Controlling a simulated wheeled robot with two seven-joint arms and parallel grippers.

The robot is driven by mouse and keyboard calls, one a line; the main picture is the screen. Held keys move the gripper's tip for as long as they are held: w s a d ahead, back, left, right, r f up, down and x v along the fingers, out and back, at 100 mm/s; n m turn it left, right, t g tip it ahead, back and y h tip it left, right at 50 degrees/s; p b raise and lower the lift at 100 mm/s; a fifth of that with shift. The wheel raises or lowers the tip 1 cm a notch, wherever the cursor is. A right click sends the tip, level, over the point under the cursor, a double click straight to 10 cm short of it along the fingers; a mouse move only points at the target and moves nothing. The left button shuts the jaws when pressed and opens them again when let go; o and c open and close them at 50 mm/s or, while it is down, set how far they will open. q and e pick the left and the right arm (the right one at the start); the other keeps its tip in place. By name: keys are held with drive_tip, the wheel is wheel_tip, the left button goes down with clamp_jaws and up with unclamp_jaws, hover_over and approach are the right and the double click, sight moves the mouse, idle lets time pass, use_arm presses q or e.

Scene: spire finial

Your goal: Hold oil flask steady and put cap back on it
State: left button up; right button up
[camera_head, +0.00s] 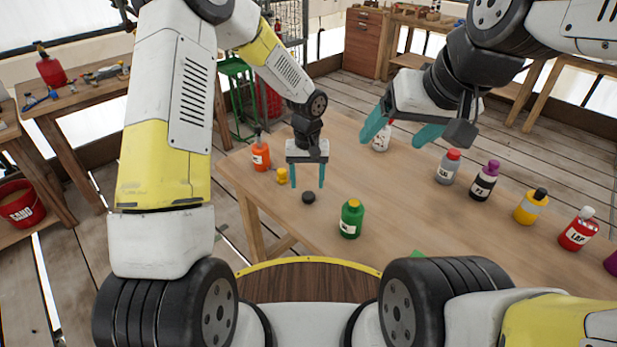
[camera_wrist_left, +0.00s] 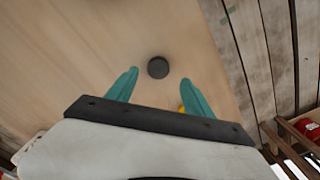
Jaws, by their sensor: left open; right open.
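A loose black cap (camera_head: 308,197) lies on the wooden table, and it also shows in the left wrist view (camera_wrist_left: 158,67). My left gripper (camera_head: 307,184) is open and empty above the table, pointing down, with the cap just beyond its fingertips. A green bottle (camera_head: 350,220) with a yellow top stands upright to the right of the cap. I cannot tell by label which bottle is the oil flask. My right gripper (camera_head: 394,140) is open in front of a white bottle (camera_head: 381,143), which it partly hides; nothing shows held in it.
An orange bottle (camera_head: 260,155) and a small yellow piece (camera_head: 282,176) are at the left. A grey bottle (camera_head: 447,168), black bottle (camera_head: 483,183), yellow bottle (camera_head: 530,208) and red bottle (camera_head: 577,232) line the right side. The table middle (camera_head: 400,200) is clear.

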sight(309, 195)
use_arm(q)
drive_tip(key=f, duration=0.4)
drive_tip(key=shift+s+d+f, duration=0.1)
drive_tip(key=shift+d+f, duration=0.1)
drive_tip(key=shift+f, duration=0.1)
clamp_jaws()
